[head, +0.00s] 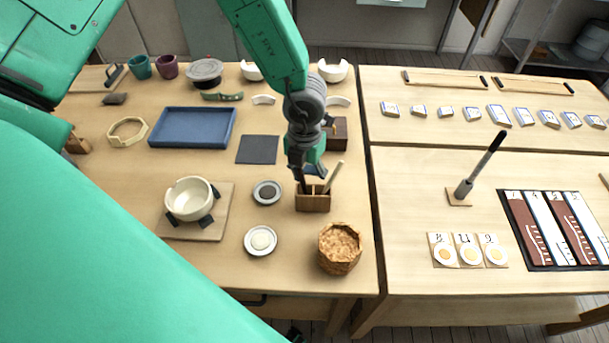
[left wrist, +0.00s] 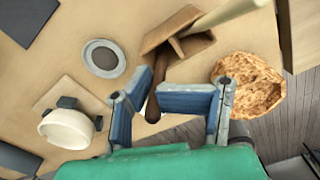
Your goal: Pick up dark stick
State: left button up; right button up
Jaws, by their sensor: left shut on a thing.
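The dark stick (left wrist: 154,98) is between the blue fingers of my left gripper (left wrist: 152,92) in the left wrist view. The gripper is shut on it. The stick's other end reaches to the small wooden holder (left wrist: 192,44); I cannot tell whether that end is still inside. In the head view my left gripper (head: 305,177) points down just above the holder (head: 313,203), and the dark stick (head: 302,186) shows only as a short piece. A pale stick (head: 334,177) leans out of the same holder. My right gripper is not in view.
A cork-like pot (head: 340,250) stands just right of and in front of the holder. Two small dishes (head: 267,193) (head: 261,240) and a cream bowl (head: 189,199) on a board are to the left. A dark wooden block (head: 339,133) is behind.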

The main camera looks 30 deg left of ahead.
pick_arm(q)
jog(key=shift+d+r, duration=0.25)
jog(key=shift+d, duration=0.1)
jog(key=shift+c, duration=0.3)
jog(key=shift+a, duration=0.1)
jog(key=shift+a+r, duration=0.1)
grip_shut()
jog(key=shift+a+r, duration=0.15)
jog(key=shift+r, duration=0.2)
notch_tip(320, 180, up, 9)
jog(key=shift+d, duration=0.2)
jog(key=shift+a, duration=0.2)
